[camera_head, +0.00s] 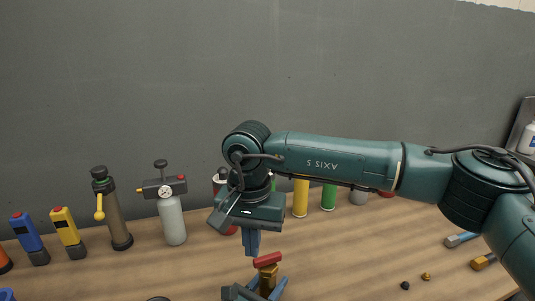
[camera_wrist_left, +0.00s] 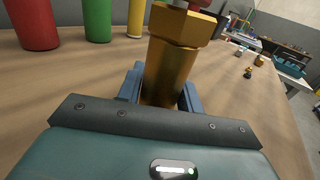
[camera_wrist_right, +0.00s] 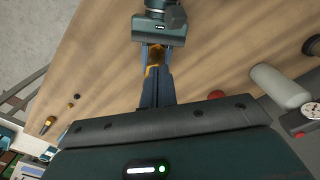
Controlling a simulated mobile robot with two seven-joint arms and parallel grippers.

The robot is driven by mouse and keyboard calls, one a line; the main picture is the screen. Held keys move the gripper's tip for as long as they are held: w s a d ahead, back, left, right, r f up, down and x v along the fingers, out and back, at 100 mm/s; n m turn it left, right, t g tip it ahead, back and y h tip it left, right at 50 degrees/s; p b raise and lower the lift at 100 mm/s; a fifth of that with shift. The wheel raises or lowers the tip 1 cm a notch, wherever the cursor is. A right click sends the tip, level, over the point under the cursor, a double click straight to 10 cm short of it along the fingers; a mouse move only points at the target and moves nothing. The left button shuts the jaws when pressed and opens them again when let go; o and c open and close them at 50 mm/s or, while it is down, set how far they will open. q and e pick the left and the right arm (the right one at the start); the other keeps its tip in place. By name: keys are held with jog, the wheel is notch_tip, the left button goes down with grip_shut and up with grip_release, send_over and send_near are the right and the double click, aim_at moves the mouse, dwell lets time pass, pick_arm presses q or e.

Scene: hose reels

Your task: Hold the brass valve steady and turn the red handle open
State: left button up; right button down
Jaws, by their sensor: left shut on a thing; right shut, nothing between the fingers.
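The brass valve (camera_head: 268,281) stands upright at the bottom of the head view, with the red handle (camera_head: 267,260) on top. In the left wrist view the valve body (camera_wrist_left: 170,72) is large, and only a bit of red shows above it. My left gripper (camera_head: 268,292) is shut on the valve body, with a blue finger on each side. My right gripper (camera_head: 252,254) is shut and empty, pointing down just above and beside the handle. In the right wrist view its closed fingers (camera_wrist_right: 155,80) cover the handle and part of the valve; I cannot tell if they touch it.
A grey gas bottle with gauge (camera_head: 172,215), a dark pump with yellow lever (camera_head: 114,210), and yellow (camera_head: 300,198) and green (camera_head: 328,197) cylinders stand along the back. Small fittings (camera_head: 426,277) lie at right. The wooden table between is mostly clear. My right arm spans the right side.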

aim_at(260, 260)
jog(key=shift+f, duration=2.75)
jog(key=shift+w+d, duration=0.4)
jog(key=shift+w, duration=0.1)
jog(key=shift+s+d, duration=0.1)
jog(key=shift+d, duration=0.2)
jog(key=shift+s+d, duration=0.2)
jog(key=shift+d, duration=0.25)
jog(key=shift+d, duration=0.65)
jog(key=shift+s, duration=0.15)
jog(key=shift+s, duration=0.2)
notch_tip(260, 260, up, 6)
